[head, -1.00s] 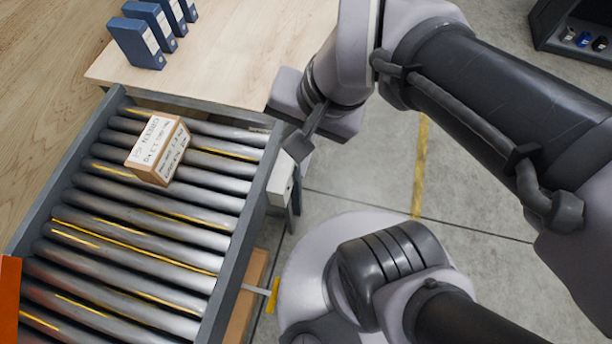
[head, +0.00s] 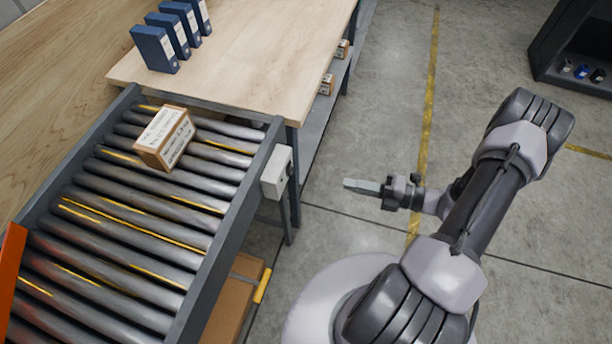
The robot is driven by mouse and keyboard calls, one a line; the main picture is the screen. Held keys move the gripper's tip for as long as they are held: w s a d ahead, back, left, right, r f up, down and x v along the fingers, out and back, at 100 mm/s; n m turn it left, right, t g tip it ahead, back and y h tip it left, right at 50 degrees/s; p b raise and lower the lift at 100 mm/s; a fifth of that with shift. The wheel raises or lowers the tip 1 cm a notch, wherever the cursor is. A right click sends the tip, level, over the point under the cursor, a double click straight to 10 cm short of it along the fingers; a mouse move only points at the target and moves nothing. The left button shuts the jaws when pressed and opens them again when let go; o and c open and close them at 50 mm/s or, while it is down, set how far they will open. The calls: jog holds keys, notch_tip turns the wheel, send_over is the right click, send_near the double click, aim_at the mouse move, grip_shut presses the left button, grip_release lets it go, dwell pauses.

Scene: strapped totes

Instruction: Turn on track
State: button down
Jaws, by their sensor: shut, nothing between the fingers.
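The track is a roller conveyor (head: 140,215) with grey metal rollers and yellow stripes, on the left of the head view. A small light grey control box (head: 277,172) is fixed to the outer side of its right rail, near the table end. Any button or switch on it is too small to make out. A labelled brown carton (head: 164,138) sits on the rollers near the far end. My gripper (head: 350,185) is to the right of the control box, apart from it, over open floor. Its fingers are together and empty, pointing left.
A wooden table (head: 250,65) with several blue binders (head: 154,48) adjoins the conveyor's far end. A brown box (head: 232,303) lies beneath the conveyor's right side. A dark shelf unit (head: 575,50) stands at the upper right. The floor between is clear.

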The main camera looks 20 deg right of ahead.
aim_at(292, 172)
jog(key=shift+w+a, duration=0.1)
jog(key=shift+w, duration=0.05)
jog(key=b+x, duration=0.4)
jog(key=x, duration=1)
jog(key=shift+a, duration=0.15)
jog(key=shift+f, duration=0.1)
